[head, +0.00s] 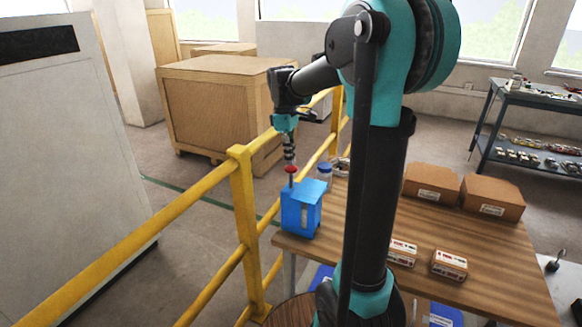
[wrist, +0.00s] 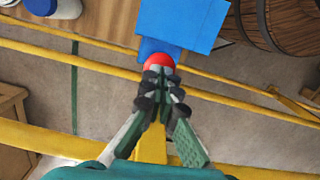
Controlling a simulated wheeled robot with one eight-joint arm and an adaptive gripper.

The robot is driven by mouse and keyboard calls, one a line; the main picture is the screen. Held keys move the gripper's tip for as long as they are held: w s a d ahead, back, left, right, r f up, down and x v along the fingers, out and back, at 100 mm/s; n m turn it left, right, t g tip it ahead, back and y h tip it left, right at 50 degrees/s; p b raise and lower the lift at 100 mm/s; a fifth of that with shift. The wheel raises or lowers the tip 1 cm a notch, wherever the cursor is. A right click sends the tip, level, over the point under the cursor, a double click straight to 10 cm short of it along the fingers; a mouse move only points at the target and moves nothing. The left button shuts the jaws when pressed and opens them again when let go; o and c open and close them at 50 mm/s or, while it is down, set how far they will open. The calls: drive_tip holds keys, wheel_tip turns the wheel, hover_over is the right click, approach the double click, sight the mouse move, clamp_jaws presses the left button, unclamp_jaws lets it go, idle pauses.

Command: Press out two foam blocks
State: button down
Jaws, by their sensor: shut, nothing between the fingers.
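A blue box-shaped press (head: 302,207) stands at the left end of the wooden table, with a pale upright slot in its front. A red ball knob (head: 291,169) on a thin stem rises above its top. My gripper (head: 290,160) points down right over the knob, fingers shut and empty. In the wrist view the fingertips (wrist: 160,75) overlap the edge of the red knob (wrist: 160,61); I cannot tell whether they touch it. The press's blue top (wrist: 180,25) shows beyond. I cannot make out any foam block.
The table (head: 440,230) carries two brown cartons (head: 432,184), two small red-and-white labelled boxes (head: 449,264) and a blue-lidded jar (head: 324,172) behind the press. A yellow railing (head: 245,205) runs close along the press's left side. A barrel (wrist: 285,22) shows in the wrist view.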

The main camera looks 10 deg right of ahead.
sight(290, 173)
drive_tip(key=shift+f, duration=3.15)
drive_tip(key=shift+w+a+r, duration=0.3)
drive_tip(key=shift+w+a, duration=0.1)
drive_tip(key=shift+a, duration=0.25)
drive_tip(key=shift+w+a+r, duration=0.3)
drive_tip(key=shift+w+a, duration=0.1)
drive_tip(key=shift+a, duration=0.2)
drive_tip(key=shift+r, duration=0.1)
wheel_tip(290, 173, up, 12)
drive_tip(key=a, duration=0.1)
drive_tip(key=shift+w, duration=0.3)
